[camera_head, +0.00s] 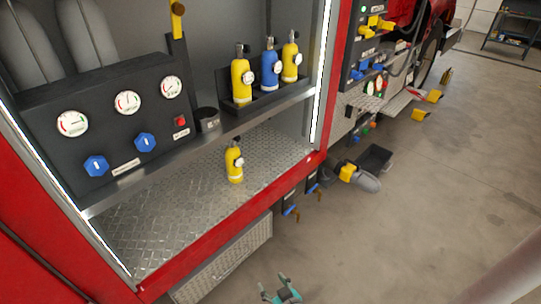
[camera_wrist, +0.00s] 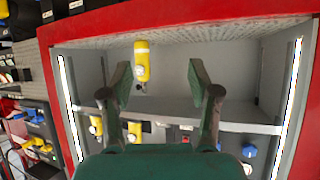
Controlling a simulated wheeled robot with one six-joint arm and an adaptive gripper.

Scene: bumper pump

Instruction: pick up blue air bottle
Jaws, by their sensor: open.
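The blue air bottle (camera_head: 270,68) stands upright in a black holder on the upper shelf in the head view, between two yellow bottles (camera_head: 241,80) and (camera_head: 290,62). My gripper (camera_head: 283,288) is at the bottom edge of the head view, outside the compartment and well below and in front of the bottle. In the wrist view, which is upside down, my gripper (camera_wrist: 160,80) is open and empty. Two yellow bottles (camera_wrist: 96,125) show there near the left finger. I cannot make out the blue bottle there; the finger seems to cover it.
Another yellow bottle (camera_head: 234,164) stands on the lower diamond-plate deck (camera_head: 180,215). The shelf edge (camera_head: 225,135) and red frame (camera_head: 215,225) bound the opening. A black panel (camera_head: 110,125) with gauges and blue knobs is on the left. Open floor (camera_head: 420,215) lies right.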

